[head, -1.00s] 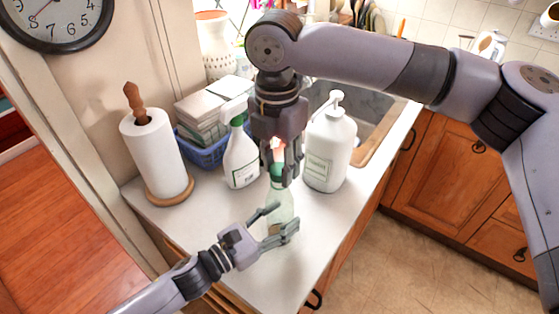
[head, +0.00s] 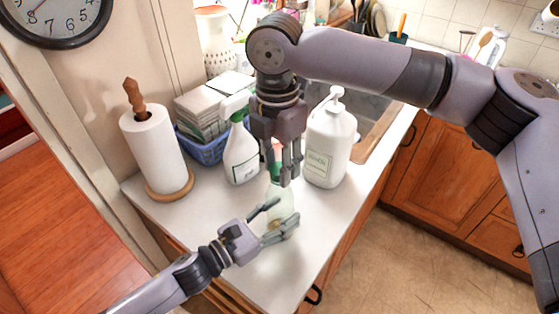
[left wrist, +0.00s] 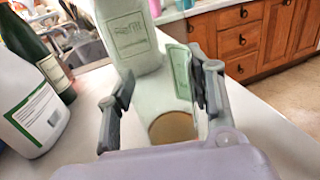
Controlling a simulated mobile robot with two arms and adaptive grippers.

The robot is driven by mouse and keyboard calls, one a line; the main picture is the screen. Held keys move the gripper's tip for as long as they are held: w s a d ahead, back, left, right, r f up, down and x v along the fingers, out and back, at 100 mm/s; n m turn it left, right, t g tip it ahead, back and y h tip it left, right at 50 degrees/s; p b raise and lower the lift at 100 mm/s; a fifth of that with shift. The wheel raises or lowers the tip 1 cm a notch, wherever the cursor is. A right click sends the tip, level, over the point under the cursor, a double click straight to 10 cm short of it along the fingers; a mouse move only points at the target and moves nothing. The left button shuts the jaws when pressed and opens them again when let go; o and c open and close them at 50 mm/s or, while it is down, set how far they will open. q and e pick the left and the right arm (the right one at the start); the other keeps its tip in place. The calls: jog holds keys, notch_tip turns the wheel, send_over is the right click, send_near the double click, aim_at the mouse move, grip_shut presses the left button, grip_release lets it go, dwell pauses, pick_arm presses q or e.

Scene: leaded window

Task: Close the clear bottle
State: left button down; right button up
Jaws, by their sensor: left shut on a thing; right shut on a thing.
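The clear bottle (head: 280,204), pale green and see-through, stands upright on the white counter. My left gripper (head: 279,219) is shut around its lower body; in the left wrist view the bottle (left wrist: 172,127) shows between both fingers. My right gripper (head: 287,172) points down at the bottle's top, its fingers shut around a part there. A green part shows at the fingertips and a small reddish part higher up between the fingers. The fingers hide most of the top, so I cannot tell how the cap sits on the neck.
A white spray bottle (head: 240,151) stands close left of my right gripper, and a large white pump bottle (head: 329,145) close right. A paper towel roll (head: 155,150) stands at the left; a blue basket (head: 204,150) is behind. The sink (head: 371,107) is beyond. The front counter is clear.

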jog(key=m, duration=1.7)
jog(key=shift+m+y, duration=0.3)
jog(key=shift+m, duration=0.1)
jog(key=m, duration=1.1)
jog(key=shift+m, duration=0.4)
jog(key=m, duration=0.3)
jog(key=shift+m, duration=0.4)
jog(key=m, duration=0.6)
jog(key=shift+t, duration=0.3)
jog(key=m, duration=0.5)
